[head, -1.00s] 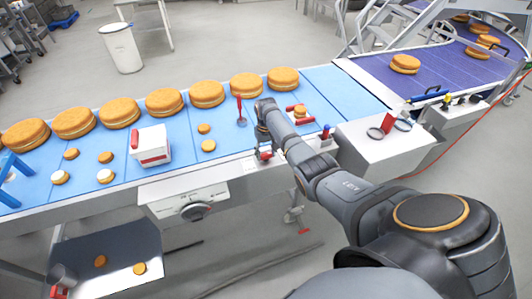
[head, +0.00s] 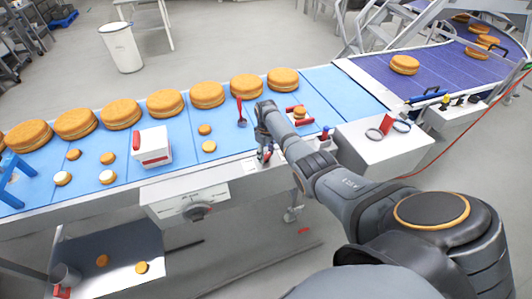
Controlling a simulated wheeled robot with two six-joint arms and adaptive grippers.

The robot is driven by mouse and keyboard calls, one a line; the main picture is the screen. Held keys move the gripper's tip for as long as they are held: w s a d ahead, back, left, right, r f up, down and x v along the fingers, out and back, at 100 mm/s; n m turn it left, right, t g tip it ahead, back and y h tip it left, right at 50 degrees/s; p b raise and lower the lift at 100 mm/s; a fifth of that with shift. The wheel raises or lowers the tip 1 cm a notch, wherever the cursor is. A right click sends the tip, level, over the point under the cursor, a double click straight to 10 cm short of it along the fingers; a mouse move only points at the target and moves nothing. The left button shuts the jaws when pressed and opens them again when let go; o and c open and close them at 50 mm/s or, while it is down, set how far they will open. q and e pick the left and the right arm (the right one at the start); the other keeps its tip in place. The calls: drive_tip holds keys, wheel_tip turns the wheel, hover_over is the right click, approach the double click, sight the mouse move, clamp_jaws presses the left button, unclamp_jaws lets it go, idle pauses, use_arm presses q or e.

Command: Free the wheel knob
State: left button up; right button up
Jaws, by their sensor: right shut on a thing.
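A round dial-like wheel with a dark knob (head: 197,212) sits on the white front panel below the belt; I take it for the wheel knob. My right gripper (head: 265,154) points down at the belt's front edge, to the right of and above that panel. It is shut on a small, partly red thing (head: 269,151), mostly hidden by the fingers; I cannot tell exactly what it is. The gripper is apart from the wheel. My left gripper is not in view.
Small cakes, a red-and-white box (head: 152,146) and a red-handled tool (head: 240,112) lie in front. A white side table (head: 378,150) with rings stands right of my arm.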

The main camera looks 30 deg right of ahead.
sight(266, 155)
drive_tip(key=n, duration=0.5)
drive_tip(key=shift+p, duration=0.3)
drive_tip(key=n, duration=0.6)
drive_tip(key=shift+n, duration=0.4)
drive_tip(key=o, duration=1.2)
drive_tip(key=shift+c, duration=0.2)
drive_tip(key=shift+r, duration=0.1)
wheel_tip(266, 155, up, 12)
